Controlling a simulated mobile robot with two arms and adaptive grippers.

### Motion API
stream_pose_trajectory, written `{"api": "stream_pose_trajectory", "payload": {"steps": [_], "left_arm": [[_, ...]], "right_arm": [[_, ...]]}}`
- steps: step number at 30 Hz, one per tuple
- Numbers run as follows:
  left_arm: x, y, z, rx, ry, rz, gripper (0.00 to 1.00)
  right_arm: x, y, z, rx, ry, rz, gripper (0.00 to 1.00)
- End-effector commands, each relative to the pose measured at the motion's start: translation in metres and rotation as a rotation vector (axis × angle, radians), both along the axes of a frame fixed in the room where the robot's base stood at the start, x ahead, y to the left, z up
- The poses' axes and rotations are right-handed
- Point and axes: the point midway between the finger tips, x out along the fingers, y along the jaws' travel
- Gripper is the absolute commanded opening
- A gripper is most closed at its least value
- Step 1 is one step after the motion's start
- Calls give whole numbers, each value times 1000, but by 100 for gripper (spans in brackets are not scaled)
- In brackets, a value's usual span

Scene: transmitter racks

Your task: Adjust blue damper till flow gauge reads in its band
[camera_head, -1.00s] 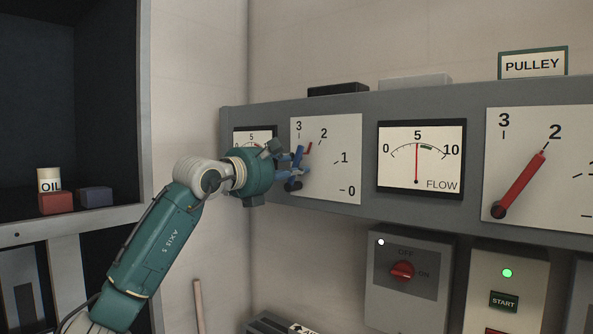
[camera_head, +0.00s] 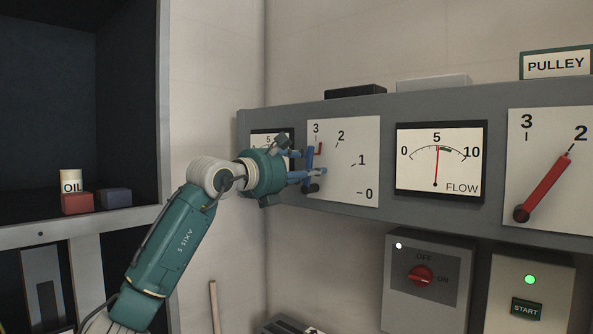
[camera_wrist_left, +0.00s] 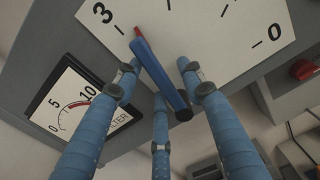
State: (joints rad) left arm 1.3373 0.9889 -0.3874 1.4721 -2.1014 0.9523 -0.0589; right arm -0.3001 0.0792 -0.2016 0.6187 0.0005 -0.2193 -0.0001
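The blue damper lever (camera_head: 309,168) with a red tip stands on the left white dial (camera_head: 352,185) marked 0 to 3. It points nearly up, close to 3 on the side toward 2. My left gripper (camera_head: 311,164) is at the lever, fingers apart. In the left wrist view the lever (camera_wrist_left: 160,73) runs between the blue fingers (camera_wrist_left: 160,78), with a visible gap on either side. The flow gauge (camera_head: 461,172) has a red needle near 5, at or just left of the short green band (camera_head: 447,150). My right gripper is out of view.
A second dial with a red lever (camera_head: 545,186) is at the right. An OFF/ON switch box (camera_head: 400,300) and START box (camera_head: 550,270) are below. An oil can (camera_head: 71,182) and blocks stand on the left shelf.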

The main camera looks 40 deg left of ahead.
Motion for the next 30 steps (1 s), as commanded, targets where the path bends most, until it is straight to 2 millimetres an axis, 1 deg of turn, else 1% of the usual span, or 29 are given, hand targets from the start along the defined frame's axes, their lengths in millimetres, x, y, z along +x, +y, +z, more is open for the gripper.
{"api": "stream_pose_trajectory", "payload": {"steps": [5, 12, 15, 18, 21, 30], "left_arm": [[-30, 4, 0, 6, 0, 4, 40], [-83, 8, -1, 6, 2, 4, 40], [-97, 10, -2, 3, 3, 6, 40], [-107, 10, -1, 1, 2, 3, 40], [-112, 9, -1, 1, 2, 1, 40], [-114, 9, 0, 0, -1, 0, 40]], "right_arm": [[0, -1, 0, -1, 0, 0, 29], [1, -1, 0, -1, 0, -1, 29], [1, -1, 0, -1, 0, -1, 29], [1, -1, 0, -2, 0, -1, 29], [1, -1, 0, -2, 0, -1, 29], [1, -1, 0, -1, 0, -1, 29]]}}
